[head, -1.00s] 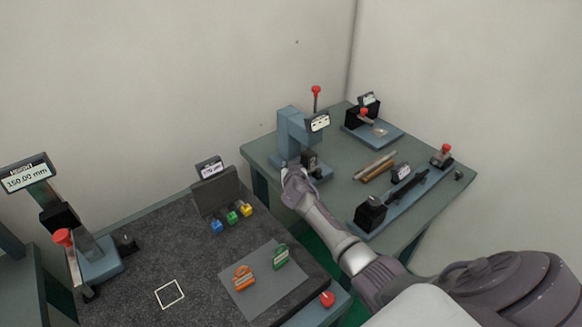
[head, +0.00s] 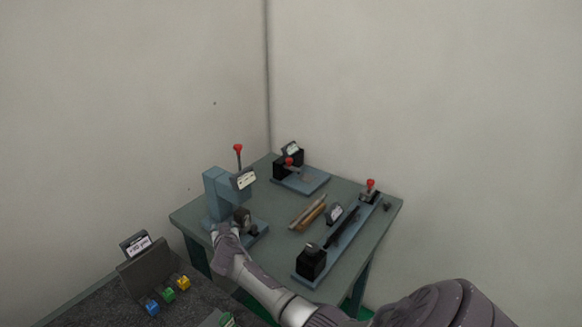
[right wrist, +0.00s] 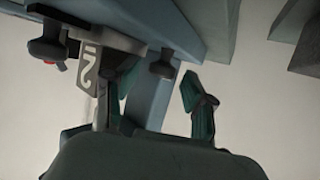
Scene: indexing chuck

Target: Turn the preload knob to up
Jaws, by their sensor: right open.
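My right gripper (head: 226,232) is at the near side of the blue upright fixture (head: 216,196) on the far table. In the right wrist view the gripper (right wrist: 155,98) is open, one finger on each side of a small dark knob (right wrist: 162,65). The knob sits a little beyond the fingertips, and I see no clear contact. I cannot tell for sure that it is the preload knob, nor read its setting. My left gripper is not in view.
The fixture carries a red-topped lever (head: 238,150) and a small sign (head: 243,180). Rods (head: 308,212), a long blue-based device (head: 338,238) and another red-knobbed device (head: 300,178) share the green table (head: 275,258). Coloured blocks (head: 169,295) lie on the near dark bench.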

